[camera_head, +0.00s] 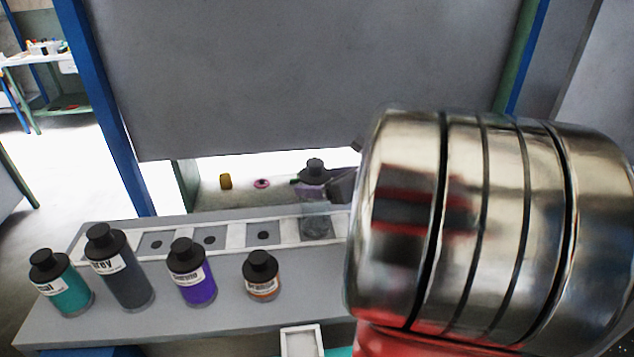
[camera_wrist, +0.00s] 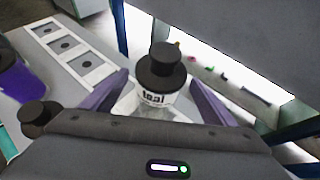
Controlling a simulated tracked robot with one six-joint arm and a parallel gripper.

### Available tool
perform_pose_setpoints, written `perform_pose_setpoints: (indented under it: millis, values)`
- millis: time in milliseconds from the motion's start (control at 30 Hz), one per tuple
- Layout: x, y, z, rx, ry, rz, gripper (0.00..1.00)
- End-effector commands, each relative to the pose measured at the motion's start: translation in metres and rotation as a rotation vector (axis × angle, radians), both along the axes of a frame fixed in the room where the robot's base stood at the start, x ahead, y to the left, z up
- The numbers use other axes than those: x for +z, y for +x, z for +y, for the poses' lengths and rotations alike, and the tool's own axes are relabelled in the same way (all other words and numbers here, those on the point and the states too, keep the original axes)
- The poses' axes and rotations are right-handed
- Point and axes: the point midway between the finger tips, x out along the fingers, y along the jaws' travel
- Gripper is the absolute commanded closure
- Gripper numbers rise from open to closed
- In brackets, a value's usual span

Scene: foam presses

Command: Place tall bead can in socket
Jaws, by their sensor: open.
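A tall can with a black stepped cap and a pale, clear-looking body (camera_head: 316,222) stands at the right end of the visible socket row (camera_head: 236,237). Its base is partly hard to make out, so I cannot tell how deep it sits. In the head view, my arm hides most of the gripper.
A teal can (camera_head: 62,283), a tall grey can (camera_head: 122,268), a purple can (camera_head: 191,273) and a short orange can (camera_head: 262,277) stand along the bench front (camera_head: 210,318). Three empty sockets lie left of the clear can. A large grey panel (camera_head: 310,75) hangs behind the bench.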

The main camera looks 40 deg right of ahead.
Motion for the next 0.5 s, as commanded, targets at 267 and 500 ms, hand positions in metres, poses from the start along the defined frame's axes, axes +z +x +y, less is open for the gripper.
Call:
perform_pose_setpoints:
  millis: [267,500]
  values:
    - [0.021,-0.039,-0.001,-0.004,-0.002,-0.001,0.20]
    - [0.037,-0.068,0.000,-0.003,-0.001,-0.001,0.20]
